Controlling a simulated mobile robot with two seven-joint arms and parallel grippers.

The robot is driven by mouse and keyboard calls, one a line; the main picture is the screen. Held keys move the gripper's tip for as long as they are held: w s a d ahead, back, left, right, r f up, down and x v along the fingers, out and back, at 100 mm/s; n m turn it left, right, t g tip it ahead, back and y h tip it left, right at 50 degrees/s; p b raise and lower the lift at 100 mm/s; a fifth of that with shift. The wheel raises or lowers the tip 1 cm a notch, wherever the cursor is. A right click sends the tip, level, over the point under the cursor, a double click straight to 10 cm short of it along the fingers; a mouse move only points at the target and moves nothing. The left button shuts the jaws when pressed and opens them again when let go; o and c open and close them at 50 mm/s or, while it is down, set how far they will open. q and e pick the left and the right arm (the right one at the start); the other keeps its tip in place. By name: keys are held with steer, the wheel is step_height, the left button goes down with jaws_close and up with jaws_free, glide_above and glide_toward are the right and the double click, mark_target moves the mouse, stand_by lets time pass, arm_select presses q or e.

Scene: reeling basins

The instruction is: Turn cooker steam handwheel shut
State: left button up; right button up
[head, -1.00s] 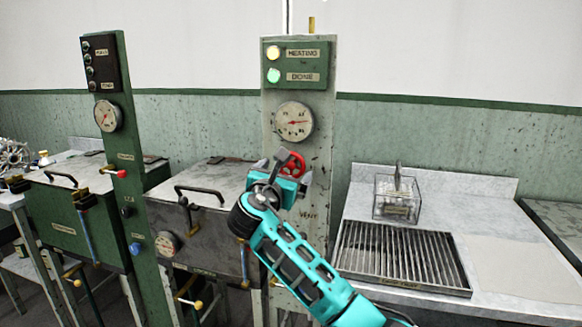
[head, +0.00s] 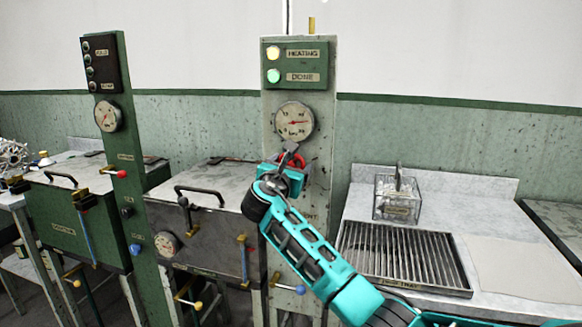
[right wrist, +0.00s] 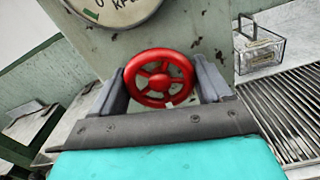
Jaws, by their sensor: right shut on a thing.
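The red steam handwheel (right wrist: 160,78) sits on the grey cooker post (head: 303,220), below the round pressure gauge (head: 294,122). My right gripper (right wrist: 166,84) is shut on the handwheel, with one grey finger on each side of its rim. In the head view only a bit of the red wheel (head: 292,160) shows; my right gripper (head: 290,158) and wrist hide the rest. The gauge needle points to the right. Above it, the HEATING lamp (head: 274,53) glows pale yellow and the DONE lamp (head: 273,76) glows green. My left gripper is not in view.
The grey cooker box (head: 215,215) with a black lid handle stands left of the post. A green post (head: 128,190) and green box (head: 70,220) stand further left. On the right, a counter (head: 520,262) bears a slatted tray (head: 400,258) and a clear box (head: 397,198).

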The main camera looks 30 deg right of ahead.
steer(key=c, duration=0.4)
steer(key=shift+c, duration=0.2)
